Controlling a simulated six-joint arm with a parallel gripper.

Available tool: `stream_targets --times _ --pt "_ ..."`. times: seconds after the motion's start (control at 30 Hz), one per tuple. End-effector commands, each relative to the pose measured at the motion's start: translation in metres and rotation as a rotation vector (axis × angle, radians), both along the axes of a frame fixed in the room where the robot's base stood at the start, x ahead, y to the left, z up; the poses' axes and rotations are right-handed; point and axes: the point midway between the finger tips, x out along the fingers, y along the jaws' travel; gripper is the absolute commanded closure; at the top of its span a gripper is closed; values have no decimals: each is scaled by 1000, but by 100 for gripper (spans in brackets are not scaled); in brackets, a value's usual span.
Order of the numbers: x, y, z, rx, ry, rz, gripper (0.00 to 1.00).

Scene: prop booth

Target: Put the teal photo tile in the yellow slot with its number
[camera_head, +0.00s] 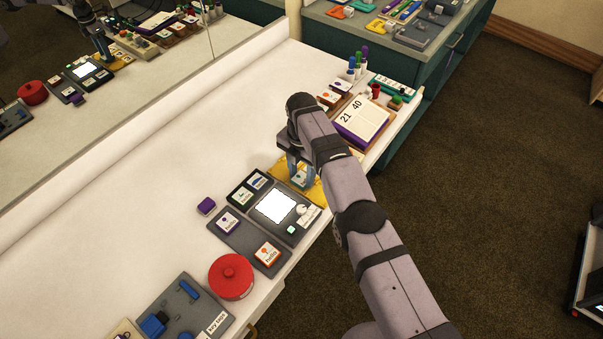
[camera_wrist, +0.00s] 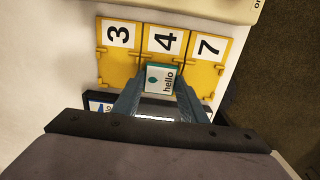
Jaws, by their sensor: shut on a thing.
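The teal photo tile (camera_wrist: 163,78) has a white face with a teal mark and the word "hello". My gripper (camera_wrist: 158,92) is shut on it. In the wrist view the tile covers the near part of the middle slot of the yellow slot tray. The slot cards read 3 (camera_wrist: 118,34), 4 (camera_wrist: 164,40) and 7 (camera_wrist: 208,46). In the head view my gripper (camera_head: 300,176) holds the tile over the yellow tray (camera_head: 317,191), partly hidden by my arm. I cannot tell whether the tile touches the tray. No number shows on the tile.
Beside the yellow tray are a dark unit with a lit screen (camera_head: 275,207), an orange-marked tile (camera_head: 268,253) and a purple block (camera_head: 206,206). A red lidded pot (camera_head: 231,277) stands nearer. The white table (camera_head: 140,200) is clear on the left.

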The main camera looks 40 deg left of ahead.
Motion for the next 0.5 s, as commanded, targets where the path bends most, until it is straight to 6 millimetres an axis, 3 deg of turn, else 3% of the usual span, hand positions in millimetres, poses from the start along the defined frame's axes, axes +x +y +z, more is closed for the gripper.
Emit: stream_targets --times 0.13,0.17,0.23,0.5 --pt "0 0 0 0 0 0 83" --pt "0 0 0 0 0 0 57" --pt "0 0 0 0 0 0 40" --pt "0 0 0 0 0 0 40"
